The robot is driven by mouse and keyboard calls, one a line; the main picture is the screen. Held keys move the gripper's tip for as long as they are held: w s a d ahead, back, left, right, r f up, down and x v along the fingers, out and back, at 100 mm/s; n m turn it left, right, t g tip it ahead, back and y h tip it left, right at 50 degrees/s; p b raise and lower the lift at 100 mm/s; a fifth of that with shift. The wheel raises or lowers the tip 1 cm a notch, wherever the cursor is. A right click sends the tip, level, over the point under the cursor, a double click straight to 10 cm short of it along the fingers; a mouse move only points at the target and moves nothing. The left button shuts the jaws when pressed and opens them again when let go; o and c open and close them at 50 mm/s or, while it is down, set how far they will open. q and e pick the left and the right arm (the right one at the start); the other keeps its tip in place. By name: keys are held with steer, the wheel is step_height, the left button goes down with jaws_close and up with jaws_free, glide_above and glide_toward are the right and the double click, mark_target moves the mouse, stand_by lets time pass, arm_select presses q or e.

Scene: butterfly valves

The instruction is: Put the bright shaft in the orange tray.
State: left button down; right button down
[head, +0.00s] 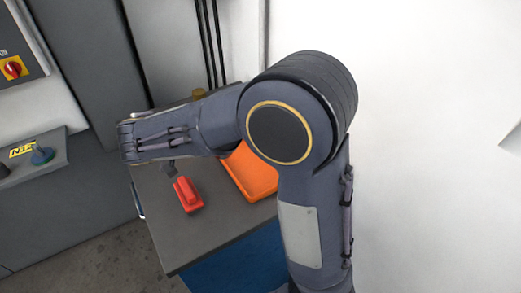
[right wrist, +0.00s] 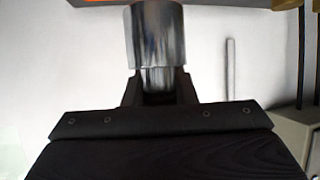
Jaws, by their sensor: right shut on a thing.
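My right gripper (right wrist: 157,90) is shut on the bright shaft (right wrist: 156,35), a shiny metal cylinder with a narrower lower end, in the right wrist view. The narrow end sits between the dark fingers and the wider part stands out beyond them. In the head view the shaft cannot be seen; my right arm hides most of that gripper. The orange tray (head: 254,178) lies on the grey bench top (head: 215,225), partly covered by my arm. My left gripper is not in view.
A red object (head: 187,195) lies on the bench left of the tray. The bench's front is clear. Dark cables (head: 212,45) run down the wall behind.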

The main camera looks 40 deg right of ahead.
steer(key=x, duration=0.4)
steer(key=s+f+p+x, duration=0.1)
steer(key=x, duration=0.3)
steer(key=a+f+x, duration=0.1)
steer(key=x, duration=0.3)
steer(key=shift+s+f, duration=0.15)
steer(key=shift+f, duration=0.1)
step_height(320, 180, down, 3)
steer(key=shift+d+f, duration=0.15)
steer(key=shift+f, duration=0.05)
steer(key=c, duration=1.2)
jaws_free()
steer(key=b+v, duration=0.1)
steer(key=v, duration=1.1)
